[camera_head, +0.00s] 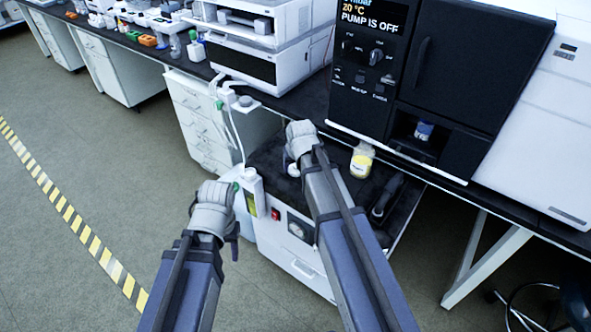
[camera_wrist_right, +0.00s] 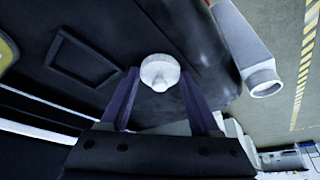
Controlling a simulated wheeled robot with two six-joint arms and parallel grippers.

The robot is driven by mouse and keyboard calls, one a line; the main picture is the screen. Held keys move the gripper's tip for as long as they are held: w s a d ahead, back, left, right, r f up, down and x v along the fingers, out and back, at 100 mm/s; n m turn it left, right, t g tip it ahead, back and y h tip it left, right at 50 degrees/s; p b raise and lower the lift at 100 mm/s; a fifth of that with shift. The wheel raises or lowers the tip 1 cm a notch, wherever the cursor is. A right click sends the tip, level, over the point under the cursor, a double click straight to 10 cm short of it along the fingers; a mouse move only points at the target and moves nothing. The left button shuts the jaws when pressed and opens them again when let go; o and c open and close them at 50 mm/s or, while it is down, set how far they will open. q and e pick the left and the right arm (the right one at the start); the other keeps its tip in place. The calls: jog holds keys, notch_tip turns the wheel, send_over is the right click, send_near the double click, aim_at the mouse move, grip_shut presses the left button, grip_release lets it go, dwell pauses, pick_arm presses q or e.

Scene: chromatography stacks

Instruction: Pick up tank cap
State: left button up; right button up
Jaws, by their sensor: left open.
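The tank cap, a small round white piece (camera_wrist_right: 160,70), is on the dark top of a white cart-like unit. It also shows in the head view (camera_head: 293,171), partly hidden by my right gripper. My right gripper (camera_wrist_right: 160,84) is open, its two purple fingers apart with one on each side of the cap; a small gap seems to show on both sides, though contact is hard to judge. My left gripper (camera_head: 228,232) is open and empty in front of the unit, left of its front panel.
A yellow-labelled jar (camera_head: 361,162) is on the unit's dark top. A black-fronted oven (camera_head: 460,60) overhangs behind. Open floor (camera_head: 100,200) lies to the left.

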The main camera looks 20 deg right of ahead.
jog(key=c, duration=0.6)
pick_arm(q)
jog(key=shift+r, duration=0.1)
pick_arm(e)
jog(key=shift+r, duration=0.15)
